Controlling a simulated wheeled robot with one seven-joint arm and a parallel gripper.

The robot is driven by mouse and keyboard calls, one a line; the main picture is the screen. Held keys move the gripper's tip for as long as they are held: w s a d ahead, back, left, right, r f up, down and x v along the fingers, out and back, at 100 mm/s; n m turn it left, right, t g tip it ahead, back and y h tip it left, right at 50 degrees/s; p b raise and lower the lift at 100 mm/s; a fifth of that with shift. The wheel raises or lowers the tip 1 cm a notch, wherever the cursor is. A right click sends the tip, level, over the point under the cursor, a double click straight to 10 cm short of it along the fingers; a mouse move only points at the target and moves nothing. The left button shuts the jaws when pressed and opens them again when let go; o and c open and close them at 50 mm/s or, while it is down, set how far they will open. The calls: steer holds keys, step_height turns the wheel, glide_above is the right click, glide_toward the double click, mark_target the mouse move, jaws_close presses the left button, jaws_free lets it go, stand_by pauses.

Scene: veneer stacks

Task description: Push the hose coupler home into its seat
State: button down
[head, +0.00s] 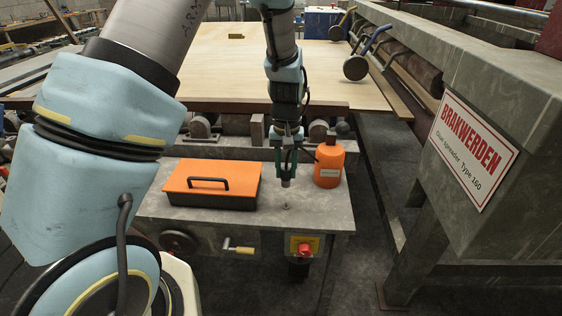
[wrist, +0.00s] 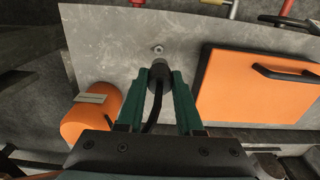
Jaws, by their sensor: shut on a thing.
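The seat (head: 287,206) is a small metal fitting on the grey bench top. The seat also shows in the wrist view (wrist: 158,49), just beyond the coupler's end. In the head view the coupler hangs above the seat, with a gap between them.
An orange box with a black handle (head: 211,181) stands left of my gripper on the grey bench top (head: 240,222). An orange bottle (head: 329,165) stands close on the right. A red button (head: 304,247) is on the bench front. A large wooden sheet (head: 220,75) lies behind.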

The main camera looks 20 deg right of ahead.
mark_target(287, 186)
steer(key=shift+d, duration=0.15)
step_height(287, 186, down, 5)
steer(key=b, duration=0.4)
steer(key=shift+r, duration=0.2)
steer(key=shift+f+b, duration=0.35)
steer(key=shift+f, duration=0.5)
steer(key=shift+f+b, duration=0.55)
steer(key=shift+f, duration=0.6)
steer(key=shift+c, duration=2.4)
jaws_free()
steer(key=shift+r, duration=0.1)
step_height(287, 186, up, 11)
steer(key=shift+f+b, duration=0.15)
steer(key=shift+b, duration=0.35)
